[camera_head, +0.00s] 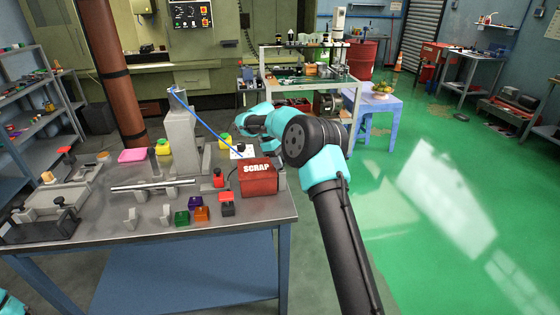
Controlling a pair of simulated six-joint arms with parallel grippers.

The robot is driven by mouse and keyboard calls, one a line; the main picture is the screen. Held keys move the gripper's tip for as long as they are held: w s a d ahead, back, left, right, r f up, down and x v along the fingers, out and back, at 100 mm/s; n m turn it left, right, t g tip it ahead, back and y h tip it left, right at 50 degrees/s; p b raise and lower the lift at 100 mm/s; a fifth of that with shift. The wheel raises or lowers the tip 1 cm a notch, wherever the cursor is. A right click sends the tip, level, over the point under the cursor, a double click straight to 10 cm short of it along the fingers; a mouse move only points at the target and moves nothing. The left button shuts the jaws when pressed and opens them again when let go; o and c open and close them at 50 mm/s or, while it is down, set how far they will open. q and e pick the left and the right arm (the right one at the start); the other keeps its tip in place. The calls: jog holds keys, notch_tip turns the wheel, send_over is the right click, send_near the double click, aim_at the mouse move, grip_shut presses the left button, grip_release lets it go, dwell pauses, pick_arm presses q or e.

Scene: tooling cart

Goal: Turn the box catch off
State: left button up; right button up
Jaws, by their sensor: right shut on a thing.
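My right arm reaches in from the lower right over the cart's worktop, and its right gripper (243,124) is above and behind the red box (258,178) marked SCRAP. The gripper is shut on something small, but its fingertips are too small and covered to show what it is. No catch can be clearly made out on the red box. A thin blue rod (203,122) slants from the top of a grey post (180,138) down towards the area below my gripper. Only a teal bit of my left arm shows at the bottom left corner; its gripper is out of view.
The grey worktop (100,222) holds a metal bar (150,185), a pink block (133,155), a yellow block (163,147), and green, purple and orange blocks near the front edge. A red-topped black part (227,203) stands before the box. A brown pillar rises behind.

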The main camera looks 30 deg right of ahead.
jog(key=shift+m+y, duration=0.3)
jog(key=shift+m, duration=0.5)
jog(key=o, duration=0.9)
